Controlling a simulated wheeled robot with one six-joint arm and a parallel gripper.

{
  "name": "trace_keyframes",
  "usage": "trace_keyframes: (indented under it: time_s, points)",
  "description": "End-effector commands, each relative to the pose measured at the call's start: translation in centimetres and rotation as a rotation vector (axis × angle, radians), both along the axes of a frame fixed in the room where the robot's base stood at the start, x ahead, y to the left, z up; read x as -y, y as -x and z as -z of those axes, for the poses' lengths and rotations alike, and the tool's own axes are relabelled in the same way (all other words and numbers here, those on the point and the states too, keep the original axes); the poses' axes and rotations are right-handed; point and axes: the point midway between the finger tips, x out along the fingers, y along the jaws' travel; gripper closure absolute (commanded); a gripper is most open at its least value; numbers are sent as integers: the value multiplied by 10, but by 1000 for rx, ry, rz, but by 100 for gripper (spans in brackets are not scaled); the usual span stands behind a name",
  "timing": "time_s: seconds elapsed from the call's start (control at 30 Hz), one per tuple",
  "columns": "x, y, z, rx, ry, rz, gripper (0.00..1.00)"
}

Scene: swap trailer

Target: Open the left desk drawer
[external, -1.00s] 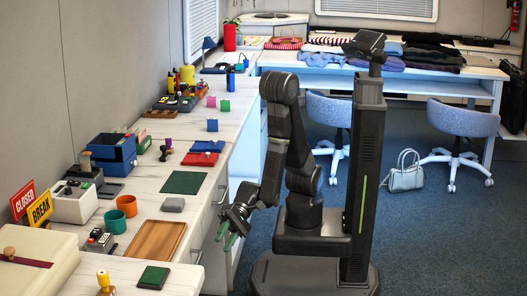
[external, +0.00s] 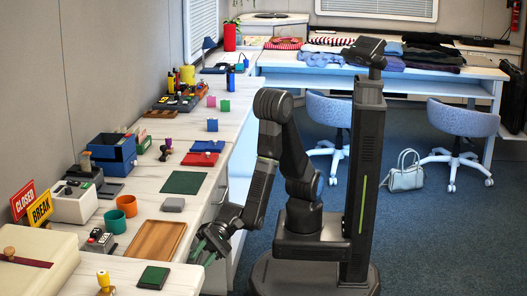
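The long white desk (external: 225,150) runs along the left wall, with drawer fronts on its side facing me. A drawer front (external: 220,190) with a handle shows just above my gripper and looks closed. My gripper (external: 201,247) is low at the desk's front edge, beside the wooden tray. Its green fingers point left towards the desk front. The drawer face and handle near the fingers are largely hidden by my gripper and the desk edge. I cannot tell whether the fingers touch a handle or are open or shut.
On the desk near my gripper are a wooden tray (external: 156,240), a grey block (external: 173,204), a green mat (external: 185,182) and teal and orange cups (external: 127,206). Two blue chairs (external: 462,122) and a handbag (external: 404,174) stand farther right. The blue floor around my base is clear.

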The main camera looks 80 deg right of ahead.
Motion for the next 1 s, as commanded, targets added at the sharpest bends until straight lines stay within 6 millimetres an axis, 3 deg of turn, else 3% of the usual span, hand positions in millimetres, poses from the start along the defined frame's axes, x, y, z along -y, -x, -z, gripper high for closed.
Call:
trace_keyframes:
  time_s: [0.37, 0.4, 0.57, 0.83, 1.0]
  points:
    - [-8, -2, 2, 0, 1, -1, 68]
    - [-8, -2, 2, 0, 0, 0, 70]
    - [-7, -2, 2, 1, 1, -1, 100]
    - [-7, -1, 2, 1, 1, -1, 100]
    - [-8, 13, 3, 1, 0, -5, 100]
